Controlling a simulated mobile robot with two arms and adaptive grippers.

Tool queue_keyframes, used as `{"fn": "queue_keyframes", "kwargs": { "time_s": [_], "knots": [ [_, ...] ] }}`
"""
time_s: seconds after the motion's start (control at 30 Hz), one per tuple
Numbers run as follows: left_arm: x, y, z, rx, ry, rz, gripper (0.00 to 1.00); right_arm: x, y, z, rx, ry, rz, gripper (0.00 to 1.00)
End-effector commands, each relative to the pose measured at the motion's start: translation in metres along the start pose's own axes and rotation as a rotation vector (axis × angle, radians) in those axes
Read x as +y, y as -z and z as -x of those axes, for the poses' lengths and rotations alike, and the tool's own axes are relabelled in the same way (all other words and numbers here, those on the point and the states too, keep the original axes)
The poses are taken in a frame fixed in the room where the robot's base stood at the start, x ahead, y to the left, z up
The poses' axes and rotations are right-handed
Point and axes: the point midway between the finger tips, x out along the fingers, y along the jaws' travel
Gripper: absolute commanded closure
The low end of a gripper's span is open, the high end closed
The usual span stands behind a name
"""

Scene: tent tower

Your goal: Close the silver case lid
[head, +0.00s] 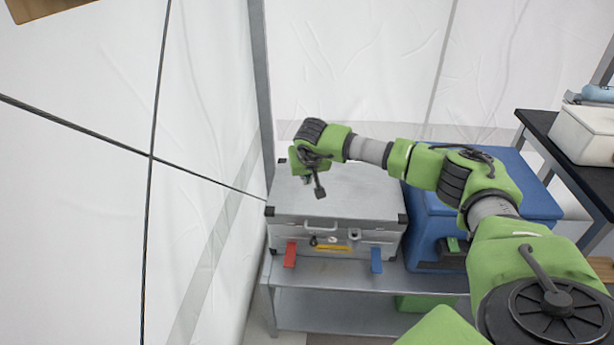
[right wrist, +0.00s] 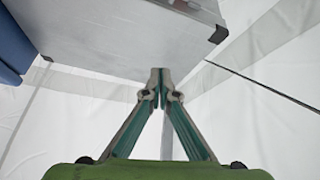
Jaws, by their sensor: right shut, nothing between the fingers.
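The silver case (head: 335,232) stands on a grey metal shelf, its front with handle and latches facing me. Its lid (head: 355,190) lies flat over the body and looks down; I cannot tell whether a thin gap is left at the front. My right gripper (head: 308,180) is over the left part of the lid, shut and empty. In the right wrist view the shut fingertips (right wrist: 160,75) are in front of the lid's grey surface (right wrist: 110,35), near its edge; I cannot tell whether they touch. My left gripper is not in view.
A blue cooler box (head: 425,225) stands right beside the case, under my right arm. A red piece (head: 290,255) and a blue piece (head: 376,260) are at the case's front. The shelf (head: 335,280) has a narrow clear front strip. White tent walls are close behind and left.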

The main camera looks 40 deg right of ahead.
Motion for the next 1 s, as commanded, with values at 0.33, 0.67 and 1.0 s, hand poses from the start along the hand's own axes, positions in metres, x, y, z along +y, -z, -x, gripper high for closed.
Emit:
{"fn": "queue_keyframes", "kwargs": {
  "time_s": [0.33,0.67,1.0],
  "knots": [
    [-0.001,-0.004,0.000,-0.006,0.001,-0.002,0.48,0.000,0.000,0.000,0.000,0.000,0.000,1.00],
    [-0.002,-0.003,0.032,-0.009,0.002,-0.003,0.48,-0.006,0.017,0.037,0.001,-0.001,-0.004,1.00],
    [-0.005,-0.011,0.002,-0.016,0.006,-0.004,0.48,-0.017,-0.059,0.018,-0.002,-0.003,-0.002,1.00]
  ]
}}
